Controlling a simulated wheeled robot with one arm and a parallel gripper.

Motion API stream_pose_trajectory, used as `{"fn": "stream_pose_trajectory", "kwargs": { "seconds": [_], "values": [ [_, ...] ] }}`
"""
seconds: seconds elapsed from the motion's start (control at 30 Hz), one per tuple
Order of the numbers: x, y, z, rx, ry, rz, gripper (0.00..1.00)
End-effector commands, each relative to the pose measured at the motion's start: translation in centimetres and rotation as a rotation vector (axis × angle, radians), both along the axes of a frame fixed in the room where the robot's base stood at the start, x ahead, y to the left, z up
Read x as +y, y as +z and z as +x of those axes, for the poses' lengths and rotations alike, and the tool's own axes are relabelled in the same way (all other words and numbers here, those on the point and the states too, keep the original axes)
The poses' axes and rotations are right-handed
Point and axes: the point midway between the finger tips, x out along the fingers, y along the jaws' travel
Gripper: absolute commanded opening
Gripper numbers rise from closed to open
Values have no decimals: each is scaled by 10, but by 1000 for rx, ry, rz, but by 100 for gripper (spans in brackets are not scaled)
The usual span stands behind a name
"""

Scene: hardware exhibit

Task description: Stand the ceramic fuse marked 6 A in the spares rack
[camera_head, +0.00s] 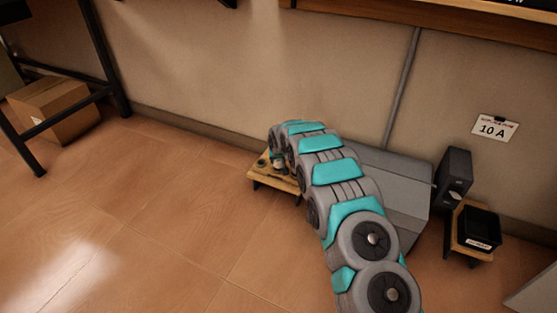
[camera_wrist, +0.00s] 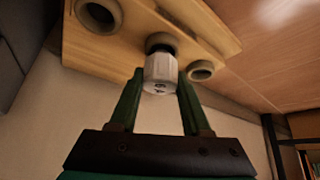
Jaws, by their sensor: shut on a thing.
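A white ceramic fuse (camera_wrist: 160,70) is between the two fingers of my gripper (camera_wrist: 160,92) in the wrist view, and the gripper is shut on it. Small dark marks show on its near end, too small to read. Its far end meets a dark ring at the middle hole of the wooden rack (camera_wrist: 128,48); I cannot tell how deep it sits. Holes to either side look empty. In the head view the low rack (camera_head: 262,181) stands on the floor by the wall, and my arm hides part of it and most of the gripper.
A grey cabinet (camera_head: 405,185) and a dark upright box (camera_head: 454,172) stand right of the rack. A black bin (camera_head: 479,224) sits on a low wooden stand. A wall sign (camera_head: 494,128) reads 10 A. A cardboard box (camera_head: 58,108) is far left.

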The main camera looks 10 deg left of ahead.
Motion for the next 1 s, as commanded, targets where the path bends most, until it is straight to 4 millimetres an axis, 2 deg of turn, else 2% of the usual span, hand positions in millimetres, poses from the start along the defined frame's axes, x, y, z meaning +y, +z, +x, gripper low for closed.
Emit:
{"fn": "stream_pose_trajectory", "kwargs": {
  "seconds": [1.0],
  "values": [
    [0,-8,0,0,0,0,0]
  ]
}}
